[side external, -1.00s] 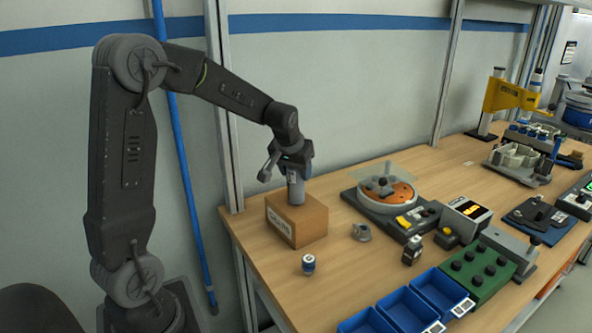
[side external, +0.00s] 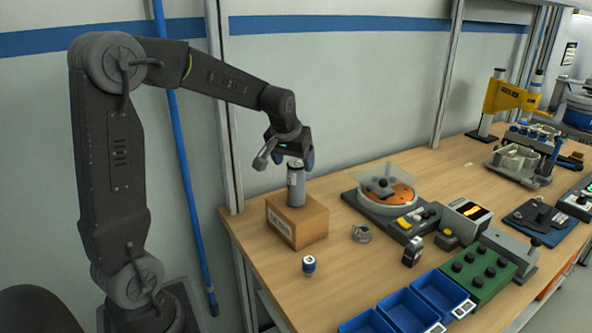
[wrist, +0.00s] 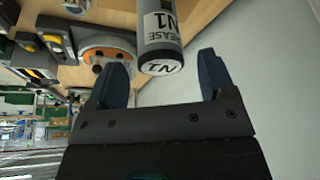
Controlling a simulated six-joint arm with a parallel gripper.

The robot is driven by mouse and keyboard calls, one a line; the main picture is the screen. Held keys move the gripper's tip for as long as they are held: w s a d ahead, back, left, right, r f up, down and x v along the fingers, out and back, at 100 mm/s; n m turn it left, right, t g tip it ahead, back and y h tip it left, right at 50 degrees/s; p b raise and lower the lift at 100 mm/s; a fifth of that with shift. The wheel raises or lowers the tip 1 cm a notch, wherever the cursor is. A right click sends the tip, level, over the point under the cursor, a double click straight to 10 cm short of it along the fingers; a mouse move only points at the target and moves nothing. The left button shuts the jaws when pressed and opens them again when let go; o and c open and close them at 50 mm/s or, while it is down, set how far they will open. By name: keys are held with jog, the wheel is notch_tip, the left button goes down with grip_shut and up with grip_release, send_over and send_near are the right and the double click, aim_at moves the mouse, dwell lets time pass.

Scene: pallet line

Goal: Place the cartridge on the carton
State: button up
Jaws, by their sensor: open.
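The cartridge (side external: 296,186) is a grey cylinder with a white label, standing upright on top of the cardboard carton (side external: 312,226). My gripper (side external: 291,160) is just above the cartridge in the side view. In the wrist view my gripper (wrist: 163,78) has its two dark blue fingers spread wide, with a gap on each side of the cartridge's end. The carton is mostly hidden in the wrist view.
A small blue-and-white canister (side external: 309,264) and a grey metal part (side external: 361,233) lie on the table near the carton. A turntable (side external: 385,194) with an orange disc stands to the right. Blue bins (side external: 405,308) line the front edge. Bare wood lies around the carton.

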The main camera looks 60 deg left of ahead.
jog(key=v, duration=0.7)
jog(key=s+d+f+m+t+h, duration=0.1)
jog(key=s+d+m, duration=0.5)
jog(key=s+d, duration=1.1)
notch_tip(320, 180, down, 2)
jog(key=shift+d+f+m+t+h, duration=0.1)
jog(key=shift+d+m+t+h, duration=0.3)
jog(key=shift+d+h, duration=0.4)
